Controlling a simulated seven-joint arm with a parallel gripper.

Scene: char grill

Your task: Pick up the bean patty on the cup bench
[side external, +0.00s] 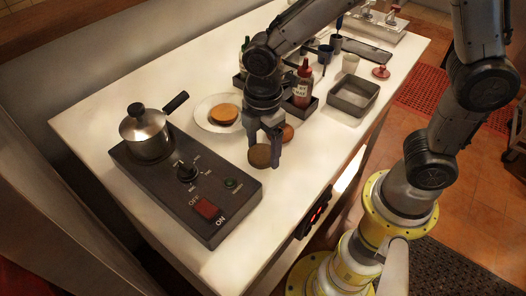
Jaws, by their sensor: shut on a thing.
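My gripper (265,140) points down over the white bench (215,262), in front of the plate. It is shut on a brown round patty (260,156), which hangs tilted between the fingertips. The patty looks close to the bench top; I cannot tell whether it touches. Another reddish-brown round piece (288,132) shows just behind and to the right of the fingers, partly hidden by them.
A white plate (203,107) with an orange-brown round item (223,114) stands behind my gripper. A dark stove unit (224,184) with a lidded pot (147,135) is at left. A red-capped bottle (302,88) and an empty grey tray (353,96) stand at right.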

